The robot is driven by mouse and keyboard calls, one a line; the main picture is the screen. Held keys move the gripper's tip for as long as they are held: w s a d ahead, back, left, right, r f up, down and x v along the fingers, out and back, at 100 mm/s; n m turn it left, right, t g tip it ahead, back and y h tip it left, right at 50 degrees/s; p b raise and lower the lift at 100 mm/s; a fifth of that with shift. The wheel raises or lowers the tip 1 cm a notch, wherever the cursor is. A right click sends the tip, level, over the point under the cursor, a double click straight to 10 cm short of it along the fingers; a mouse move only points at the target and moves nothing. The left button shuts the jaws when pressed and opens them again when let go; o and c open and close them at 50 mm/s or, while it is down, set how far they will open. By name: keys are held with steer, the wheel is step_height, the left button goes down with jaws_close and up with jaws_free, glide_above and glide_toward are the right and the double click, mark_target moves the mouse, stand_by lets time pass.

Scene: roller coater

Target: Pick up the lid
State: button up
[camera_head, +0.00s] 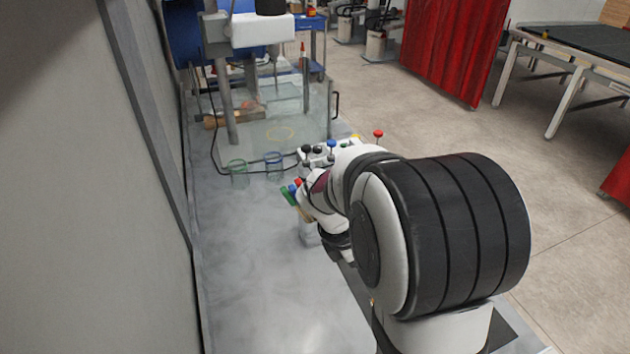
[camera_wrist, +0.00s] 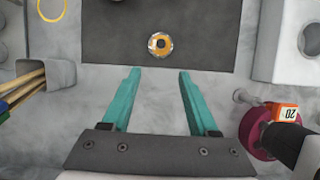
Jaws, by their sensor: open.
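My gripper (camera_wrist: 158,72) shows in the wrist view with its two teal fingers spread apart and nothing between them. A small round gold-and-silver piece (camera_wrist: 160,46) lies on a dark grey flat plate just beyond the fingertips, roughly centred between them. It may be the lid, but I cannot tell for certain. The fingers look apart from it; their height above it is unclear. In the head view my own arm hides the gripper and this piece.
In the wrist view, a holder with wooden-handled tools (camera_wrist: 30,76) is left, a white box (camera_wrist: 266,62) right, and a magenta disc (camera_wrist: 250,134) lower right. In the head view, a green-rimmed beaker (camera_head: 238,174) and blue-rimmed beaker (camera_head: 274,167) stand before a clear enclosure (camera_head: 313,118).

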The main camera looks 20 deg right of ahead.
steer(key=x, duration=1.6)
steer(key=shift+s+d+r, duration=0.1)
steer(key=shift+d+r, duration=0.05)
steer(key=shift+d, duration=0.2)
jaws_close()
